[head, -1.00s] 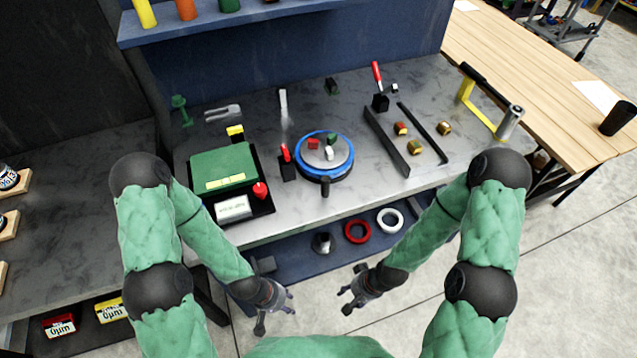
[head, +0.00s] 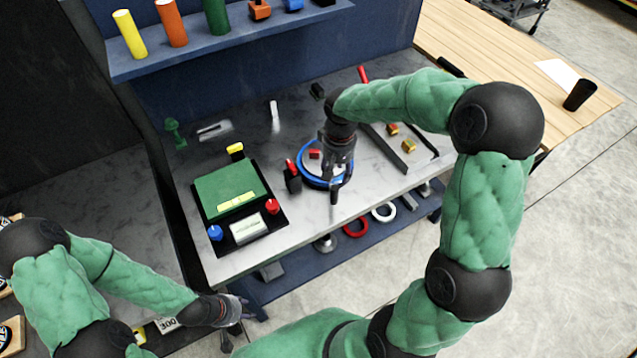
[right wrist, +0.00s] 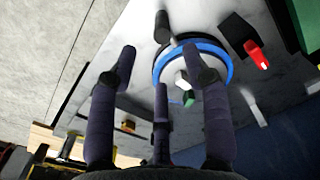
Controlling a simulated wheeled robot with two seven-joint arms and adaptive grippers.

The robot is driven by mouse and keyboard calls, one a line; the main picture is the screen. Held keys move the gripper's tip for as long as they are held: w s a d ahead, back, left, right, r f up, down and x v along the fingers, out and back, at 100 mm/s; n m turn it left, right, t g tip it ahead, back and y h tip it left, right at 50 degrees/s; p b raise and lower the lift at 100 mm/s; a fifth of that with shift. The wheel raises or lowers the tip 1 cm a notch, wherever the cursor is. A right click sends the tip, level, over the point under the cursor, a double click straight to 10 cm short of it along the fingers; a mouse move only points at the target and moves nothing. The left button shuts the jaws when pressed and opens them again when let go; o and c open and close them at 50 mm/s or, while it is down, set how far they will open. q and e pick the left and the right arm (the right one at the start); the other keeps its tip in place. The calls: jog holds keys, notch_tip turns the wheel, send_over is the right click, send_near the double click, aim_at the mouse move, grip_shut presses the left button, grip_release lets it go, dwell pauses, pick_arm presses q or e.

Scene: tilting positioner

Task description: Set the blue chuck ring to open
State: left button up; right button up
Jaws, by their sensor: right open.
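The blue chuck ring (head: 303,168) circles a round grey plate on the bench, with small blocks on the plate, one of them red (head: 314,154). A black handle (head: 334,196) projects from the ring's near side. My right gripper (head: 341,178) is open and empty, pointing down over the right part of the ring and hiding some of it. In the right wrist view the ring (right wrist: 226,68) lies beyond the spread fingers (right wrist: 168,66), and the handle (right wrist: 162,28) shows near its edge. I cannot tell whether a finger touches. My left gripper (head: 238,312) is open and empty, away from the ring.
A red-tipped lever (head: 292,172) on a black block stands close left of the ring. A green-topped panel (head: 227,190) with red and blue knobs is further left. Rails with brass blocks (head: 408,146) lie right. A shelf below holds red and white rings (head: 383,212).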

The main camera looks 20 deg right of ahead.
aim_at(335, 185)
jog(key=shift+w+d+f, duration=0.1)
jog(key=shift+w+f, duration=0.7)
jog(key=shift+f, duration=0.15)
jog(key=shift+s+f, duration=0.75)
jog(key=shift+f, duration=0.3)
jog(key=f, duration=0.3)
jog(key=f+b, duration=0.1)
jog(key=f, duration=0.1)
jog(key=shift+w+f, duration=0.3)
jog(key=shift+s+f, duration=0.1)
jog(key=shift+f, duration=0.75)
pick_arm(q)
jog(key=shift+w+d+f, duration=0.1)
jog(key=shift+w+f, duration=0.25)
jog(key=shift+f, duration=0.45)
pick_arm(e)
grip_shut()
